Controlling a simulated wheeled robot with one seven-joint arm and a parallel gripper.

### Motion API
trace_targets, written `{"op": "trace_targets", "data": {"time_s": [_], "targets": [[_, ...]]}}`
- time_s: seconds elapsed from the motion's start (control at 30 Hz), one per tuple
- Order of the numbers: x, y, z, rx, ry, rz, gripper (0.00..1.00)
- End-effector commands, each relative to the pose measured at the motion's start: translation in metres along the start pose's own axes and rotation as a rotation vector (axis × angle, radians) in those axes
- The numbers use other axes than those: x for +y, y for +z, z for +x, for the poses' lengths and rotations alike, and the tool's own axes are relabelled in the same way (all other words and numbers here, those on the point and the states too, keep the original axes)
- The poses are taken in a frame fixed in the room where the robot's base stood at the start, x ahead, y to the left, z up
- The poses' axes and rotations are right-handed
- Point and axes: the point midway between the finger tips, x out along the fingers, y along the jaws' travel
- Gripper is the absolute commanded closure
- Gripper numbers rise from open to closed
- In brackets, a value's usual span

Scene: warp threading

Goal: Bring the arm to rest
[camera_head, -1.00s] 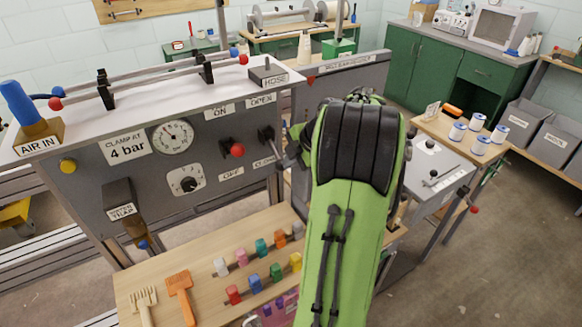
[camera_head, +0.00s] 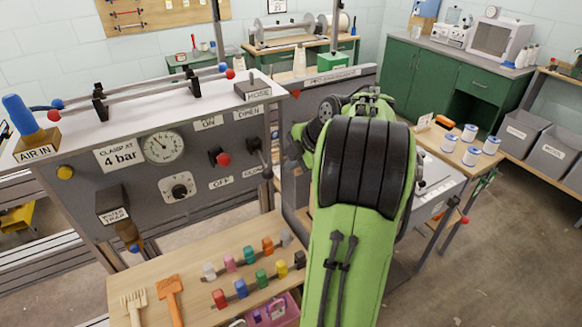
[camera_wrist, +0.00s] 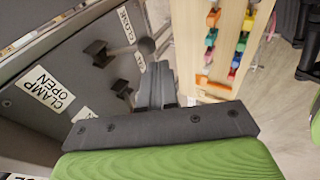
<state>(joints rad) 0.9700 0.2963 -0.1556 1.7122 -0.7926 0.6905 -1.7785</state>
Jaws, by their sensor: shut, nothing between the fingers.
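My green arm reaches forward in the head view and covers the middle of the picture. It hides my gripper there. In the wrist view my gripper (camera_wrist: 157,88) is shut with nothing between its fingers. It is beside the grey panel (camera_wrist: 45,125), close to the black levers at the labels CLAMP and OPEN. I cannot tell whether it touches a lever. In the head view the control panel (camera_head: 105,187) carries a gauge (camera_head: 164,143), a knob (camera_head: 179,187) and a red-ended lever (camera_head: 221,158).
A wooden table (camera_head: 185,262) below the panel holds several coloured pegs, an orange brush (camera_head: 171,298) and a pale comb (camera_head: 134,305). A side table with blue-and-white spools (camera_head: 470,133) stands right of my arm. Grey bins (camera_head: 516,135) and open floor lie further right.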

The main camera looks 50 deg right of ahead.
Motion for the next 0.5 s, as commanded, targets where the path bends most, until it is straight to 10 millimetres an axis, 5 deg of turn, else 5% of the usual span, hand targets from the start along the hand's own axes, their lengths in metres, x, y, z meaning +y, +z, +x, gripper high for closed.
{"op": "trace_targets", "data": {"time_s": [0.3, 0.5], "targets": [[-0.008, 0.001, -0.060, -0.002, 0.002, -0.001, 1.00], [-0.011, 0.000, -0.068, 0.000, -0.001, -0.001, 1.00]]}}
